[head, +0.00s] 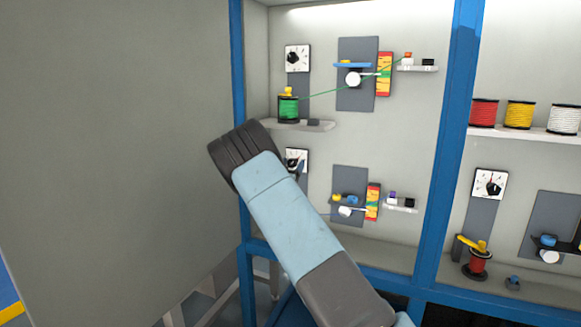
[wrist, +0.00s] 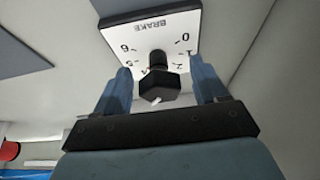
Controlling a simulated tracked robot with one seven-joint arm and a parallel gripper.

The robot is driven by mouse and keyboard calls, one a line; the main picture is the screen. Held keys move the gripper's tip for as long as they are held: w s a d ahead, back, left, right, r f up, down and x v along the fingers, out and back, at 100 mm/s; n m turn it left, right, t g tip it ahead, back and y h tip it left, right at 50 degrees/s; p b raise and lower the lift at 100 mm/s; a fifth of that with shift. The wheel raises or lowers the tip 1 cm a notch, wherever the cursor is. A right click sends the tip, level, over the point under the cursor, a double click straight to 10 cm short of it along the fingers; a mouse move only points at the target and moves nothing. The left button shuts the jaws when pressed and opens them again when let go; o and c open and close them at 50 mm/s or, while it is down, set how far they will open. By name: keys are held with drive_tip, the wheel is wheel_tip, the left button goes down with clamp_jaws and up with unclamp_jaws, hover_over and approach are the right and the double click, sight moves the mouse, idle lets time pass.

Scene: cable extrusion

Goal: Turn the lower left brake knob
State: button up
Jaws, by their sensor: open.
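The lower left brake dial (head: 297,157) is a white square plate on the grey panel, partly hidden behind my arm in the head view. In the wrist view the plate (wrist: 121,35) reads BRAKE, with numbers around a black knob (wrist: 158,88). The knob has a white pointer mark. My gripper (wrist: 166,82) is open, with one blue finger on each side of the knob and a visible gap on both sides. In the head view my arm hides most of the gripper.
The upper left brake dial (head: 297,58) is above, with a green spool (head: 288,107) on a shelf (head: 305,125) below it. A blue frame post (head: 461,90) stands to the right. A lower panel with a colored label (head: 372,202) is right of my arm.

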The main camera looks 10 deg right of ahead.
drive_tip(key=c, duration=1)
drive_tip(key=shift+a, duration=0.15)
drive_tip(key=shift+c, duration=0.2)
drive_tip(key=shift+m, duration=0.4)
drive_tip(key=m+h, duration=0.1)
drive_tip(key=m, duration=0.1)
drive_tip(key=m+g, duration=0.1)
drive_tip(key=m, duration=0.1)
drive_tip(key=shift+w+r+g+h, duration=0.1)
drive_tip(key=shift+g+h, duration=0.2)
drive_tip(key=shift+h, duration=0.1)
drive_tip(key=m+g, duration=0.1)
drive_tip(key=m, duration=0.2)
drive_tip(key=m+g+h, duration=0.1)
drive_tip(key=m, duration=0.2)
drive_tip(key=shift+g, duration=0.4)
drive_tip(key=shift+m+h, duration=0.3)
drive_tip(key=shift+m, duration=0.2)
